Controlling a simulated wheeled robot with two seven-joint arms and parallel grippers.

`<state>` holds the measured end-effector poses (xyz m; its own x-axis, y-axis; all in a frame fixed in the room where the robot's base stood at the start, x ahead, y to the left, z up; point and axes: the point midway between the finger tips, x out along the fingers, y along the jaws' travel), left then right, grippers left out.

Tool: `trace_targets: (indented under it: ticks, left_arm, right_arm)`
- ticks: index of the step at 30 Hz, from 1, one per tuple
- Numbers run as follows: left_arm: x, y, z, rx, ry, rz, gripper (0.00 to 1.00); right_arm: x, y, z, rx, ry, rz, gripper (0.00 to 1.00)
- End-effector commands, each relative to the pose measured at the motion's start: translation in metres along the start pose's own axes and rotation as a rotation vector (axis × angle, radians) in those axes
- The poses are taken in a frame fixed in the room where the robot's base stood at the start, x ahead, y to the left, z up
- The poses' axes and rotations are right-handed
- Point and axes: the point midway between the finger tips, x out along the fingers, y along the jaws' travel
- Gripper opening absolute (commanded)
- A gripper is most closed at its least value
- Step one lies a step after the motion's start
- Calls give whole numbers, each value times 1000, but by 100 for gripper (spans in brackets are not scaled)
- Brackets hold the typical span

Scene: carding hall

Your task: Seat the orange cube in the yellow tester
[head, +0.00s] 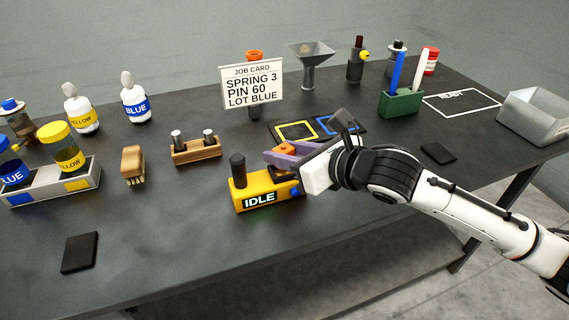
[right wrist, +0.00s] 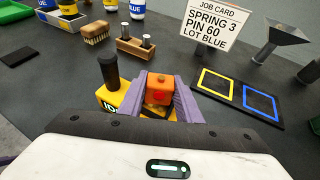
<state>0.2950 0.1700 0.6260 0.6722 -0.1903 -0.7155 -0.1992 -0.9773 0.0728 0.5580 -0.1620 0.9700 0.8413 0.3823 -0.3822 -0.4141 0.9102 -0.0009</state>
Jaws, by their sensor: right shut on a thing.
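The orange cube (head: 284,149) is held between the purple fingers of my right gripper (head: 278,154). In the right wrist view the orange cube (right wrist: 158,88) sits between both fingers (right wrist: 160,84), with a round mark on its face. The yellow tester (head: 268,186) stands near the table's front edge, with a black post at its left, a display reading IDLE and a blue button. The cube is over or just behind the tester's right part; I cannot tell whether they touch. The gripper and cube hide the tester's seat. My left gripper is not in view.
A wooden block with two pins (head: 196,150) and a brush (head: 133,165) stand left of the tester. A mat with yellow and blue squares (head: 318,130) lies behind the gripper, near the job card (head: 252,85). The front-left table is mostly clear around a black pad (head: 80,252).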

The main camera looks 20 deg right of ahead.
Motion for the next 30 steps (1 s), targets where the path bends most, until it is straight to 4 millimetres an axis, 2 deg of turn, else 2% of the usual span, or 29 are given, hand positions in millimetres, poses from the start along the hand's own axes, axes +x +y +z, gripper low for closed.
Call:
trace_targets:
  ticks: [1,3,8,12,13,16,25,30]
  left_arm:
    - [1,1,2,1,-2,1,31]
    - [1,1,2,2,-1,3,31]
    - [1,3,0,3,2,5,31]
    - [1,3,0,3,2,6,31]
    - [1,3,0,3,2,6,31]
    - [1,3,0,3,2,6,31]
    - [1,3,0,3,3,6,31]
    - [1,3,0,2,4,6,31]
  right_arm:
    - [4,1,-11,4,4,2,9]
    - [8,1,-19,5,2,1,9]
    - [11,0,-29,2,8,0,9]
    - [11,0,-32,3,16,-1,2]
    - [11,0,-33,3,18,-1,34]
    - [12,0,-33,4,19,-2,50]
    - [10,-1,-33,5,19,-4,50]
    - [-6,-2,-32,2,17,-4,50]
